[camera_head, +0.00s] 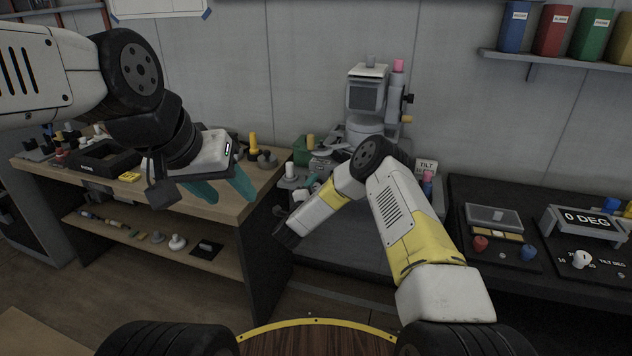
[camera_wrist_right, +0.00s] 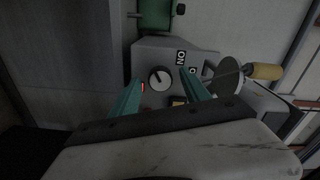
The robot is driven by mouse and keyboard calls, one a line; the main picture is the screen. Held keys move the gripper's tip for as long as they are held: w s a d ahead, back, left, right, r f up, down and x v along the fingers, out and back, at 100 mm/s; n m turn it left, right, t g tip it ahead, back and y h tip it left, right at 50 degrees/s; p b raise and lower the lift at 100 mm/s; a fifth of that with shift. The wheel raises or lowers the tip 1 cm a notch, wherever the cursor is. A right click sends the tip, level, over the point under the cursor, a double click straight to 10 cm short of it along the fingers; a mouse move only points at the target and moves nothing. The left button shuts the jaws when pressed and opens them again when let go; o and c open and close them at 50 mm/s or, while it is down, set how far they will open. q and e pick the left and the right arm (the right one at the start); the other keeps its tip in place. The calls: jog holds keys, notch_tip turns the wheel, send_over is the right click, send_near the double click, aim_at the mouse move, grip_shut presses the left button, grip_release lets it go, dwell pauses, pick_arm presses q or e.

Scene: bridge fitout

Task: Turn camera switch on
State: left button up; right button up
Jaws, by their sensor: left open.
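In the right wrist view, a round dark knob with a white pointer mark (camera_wrist_right: 160,77) sits on a grey panel (camera_wrist_right: 150,57). It looks like the camera switch. A small red light (camera_wrist_right: 142,87) glows beside it. A black label (camera_wrist_right: 181,58) with rotated white letters, apparently ON, is near it. My right gripper (camera_wrist_right: 161,82) is open, with its teal fingers on either side of the knob; contact cannot be told. The right fingers are mostly hidden in the head view. My left gripper (camera_head: 228,194) is open and empty at the wooden bench's front edge.
The wooden bench (camera_head: 240,205) holds several small parts. A grey device (camera_head: 367,92) stands at the back wall. At right, a dark console (camera_head: 510,195) carries a 0 DEG display (camera_head: 587,220). A disc with a yellow handle (camera_wrist_right: 265,72) is close to my right finger.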

jog(key=v, duration=0.7)
jog(key=shift+s+a, duration=0.15)
jog(key=shift+s, duration=0.2)
jog(key=w+a+r+n+y, duration=0.1)
jog(key=w+r+n+y, duration=0.15)
jog(key=r, duration=0.55)
jog(key=w+a+r+n+y, duration=0.15)
jog(key=r+n+y, duration=0.25)
jog(key=r, duration=0.4)
jog(key=s+d+r+n+g+y, duration=0.3)
jog(key=s+r+n, duration=0.3)
jog(key=r, duration=0.4)
jog(key=s+d+r+n+g, duration=0.2)
jog(key=s+d+r, duration=0.15)
jog(key=s, duration=0.55)
jog(key=s+d+r+n+g, duration=0.25)
jog(key=s+d, duration=0.25)
jog(key=s, duration=0.3)
jog(key=s+d+f+g+h, duration=0.1)
jog(key=s+d, duration=0.2)
jog(key=s, duration=0.7)
jog(key=s+d+f+n+g, duration=0.1)
jog(key=s+d, duration=0.3)
jog(key=s, duration=0.6)
jog(key=shift+s+d+n+g+h, duration=0.15)
jog(key=shift+d+n+g+h, duration=0.2)
jog(key=shift+g, duration=0.4)
